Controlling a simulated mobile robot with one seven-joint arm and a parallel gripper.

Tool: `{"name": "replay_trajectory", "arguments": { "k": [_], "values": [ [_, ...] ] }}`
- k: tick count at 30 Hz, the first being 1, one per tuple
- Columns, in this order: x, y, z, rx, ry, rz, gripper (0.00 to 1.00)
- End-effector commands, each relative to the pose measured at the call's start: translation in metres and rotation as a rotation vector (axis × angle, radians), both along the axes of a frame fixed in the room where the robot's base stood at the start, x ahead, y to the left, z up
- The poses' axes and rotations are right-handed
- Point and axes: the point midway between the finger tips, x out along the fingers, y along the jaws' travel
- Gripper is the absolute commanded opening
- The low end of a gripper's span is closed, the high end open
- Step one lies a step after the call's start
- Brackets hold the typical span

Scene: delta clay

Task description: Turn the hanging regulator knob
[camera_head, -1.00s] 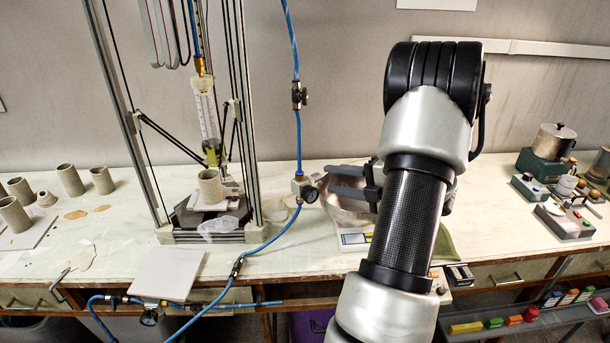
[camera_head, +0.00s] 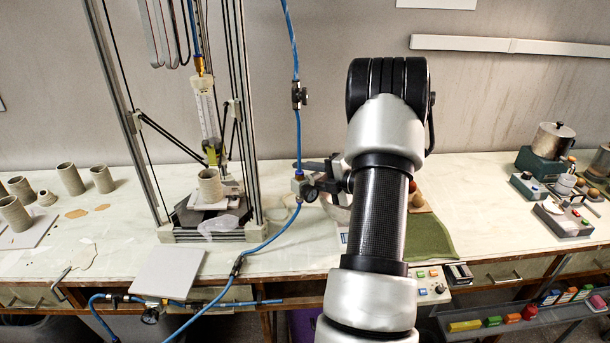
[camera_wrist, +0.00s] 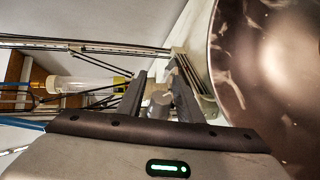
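The knob cannot be made out clearly; the fingers partly cover that side of the regulator. I cannot tell whether they touch it.
A printer frame (camera_head: 240,110) with a clay cup (camera_head: 209,186) stands left of the regulator. The blue hose (camera_head: 272,238) runs down across the table edge. A metal bowl (camera_wrist: 270,75) is close at the right of the wrist view. Clay cylinders (camera_head: 70,179) stand far left.

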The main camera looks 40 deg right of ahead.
Motion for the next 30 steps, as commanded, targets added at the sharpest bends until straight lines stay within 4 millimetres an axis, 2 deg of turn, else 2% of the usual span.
{"name": "replay_trajectory", "arguments": {
  "k": [1, 5, 6, 13, 16, 24, 25, 27, 30],
  "values": [
    [-0.0001, 0.0, 0.0, 0.0, 0.0, 0.0, 0.23],
    [-0.0002, 0.0, 0.0001, 0.0, 0.0, 0.0, 0.01],
    [-0.0002, 0.0, 0.0001, 0.0, 0.0, 0.0, 0.0],
    [0.0, -0.0003, -0.0035, 0.009, -0.073, 0.0, 0.0],
    [0.0003, -0.0006, 0.0009, 0.013, -0.131, 0.0, 0.0],
    [0.0006, 0.0001, 0.0053, 0.011, -0.139, 0.001, 0.0],
    [0.0006, 0.0001, 0.0053, 0.012, -0.138, 0.0, 0.25],
    [0.0006, 0.0001, 0.0052, 0.012, -0.138, 0.0, 0.37],
    [0.0006, 0.0, 0.0052, 0.012, -0.138, 0.0, 0.39]
  ]
}}
